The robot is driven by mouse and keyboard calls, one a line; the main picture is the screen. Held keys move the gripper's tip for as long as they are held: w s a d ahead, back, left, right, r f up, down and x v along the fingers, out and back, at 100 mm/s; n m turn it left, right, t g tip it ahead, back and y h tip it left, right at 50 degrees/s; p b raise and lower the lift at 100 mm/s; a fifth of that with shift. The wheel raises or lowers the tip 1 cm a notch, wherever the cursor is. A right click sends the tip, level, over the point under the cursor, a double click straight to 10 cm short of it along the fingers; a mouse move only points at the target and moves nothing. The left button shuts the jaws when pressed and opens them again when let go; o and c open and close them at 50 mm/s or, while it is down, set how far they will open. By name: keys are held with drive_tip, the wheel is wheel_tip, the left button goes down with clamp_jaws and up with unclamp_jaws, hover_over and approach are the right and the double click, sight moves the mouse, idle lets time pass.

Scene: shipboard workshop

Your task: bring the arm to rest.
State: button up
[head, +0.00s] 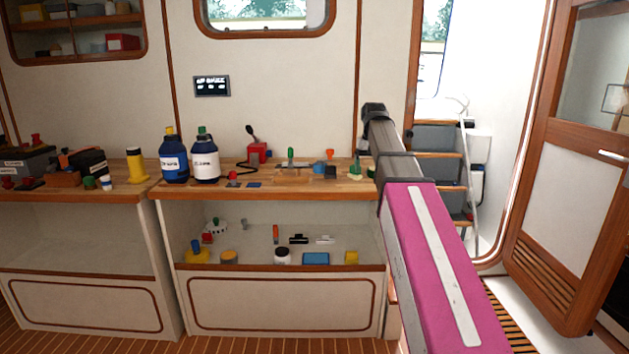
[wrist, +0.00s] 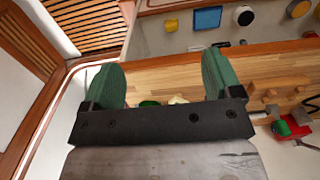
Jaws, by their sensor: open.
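My gripper (wrist: 160,78) shows in the wrist view with its two green fingers spread wide apart. It is open, and nothing is held between the fingers. It is over the wooden workbench top (wrist: 150,78), near the bench's edge. A green object and a pale object show low between the fingers, partly hidden by the gripper's dark crossbar. In the head view my pink and grey arm reaches up from the lower right to the bench's right end (head: 315,186). I cannot make out the gripper's fingers there.
A blue-labelled bottle (head: 173,160) and a white-labelled bottle (head: 204,160) stand on the bench. A red lever box (head: 258,153) and several small parts are to their right. The open shelf below holds a blue box (head: 316,258). Steps and a wooden door (head: 566,190) are at right.

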drive_tip(key=s+f, duration=0.7)
drive_tip(key=f, duration=0.7)
drive_tip(key=s+f, duration=0.6)
drive_tip(key=f, duration=0.8)
drive_tip(key=s+f, duration=0.7)
drive_tip(key=f, duration=0.7)
drive_tip(key=shift+s, duration=0.3)
